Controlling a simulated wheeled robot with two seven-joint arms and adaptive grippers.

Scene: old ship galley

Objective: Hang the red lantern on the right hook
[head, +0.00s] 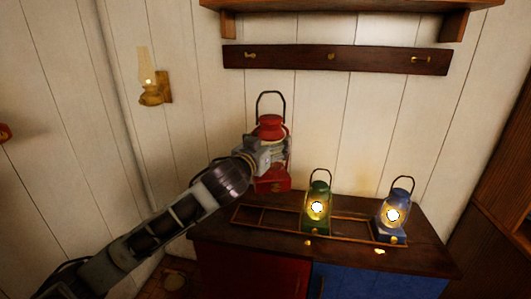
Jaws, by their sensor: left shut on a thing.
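The red lantern (273,184) is upright in the head view, its dark wire handle raised. My left gripper (265,155) is shut on its middle and hides part of its glass. The lantern's base shows just above the left part of the tray, seemingly lifted clear of it. The right hook (427,59) is a small brass hook at the right end of the dark hook board (290,58). The board also has a left hook (250,56) and a middle hook (331,56), and all three are bare. My right gripper is not in view.
A lit green lantern (317,208) and a lit blue lantern (393,214) stand in the wooden tray (268,228) on the cabinet top (430,255). The tray's left part is empty. A shelf (350,5) juts out above the board. A lamp (150,95) hangs on the left wall.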

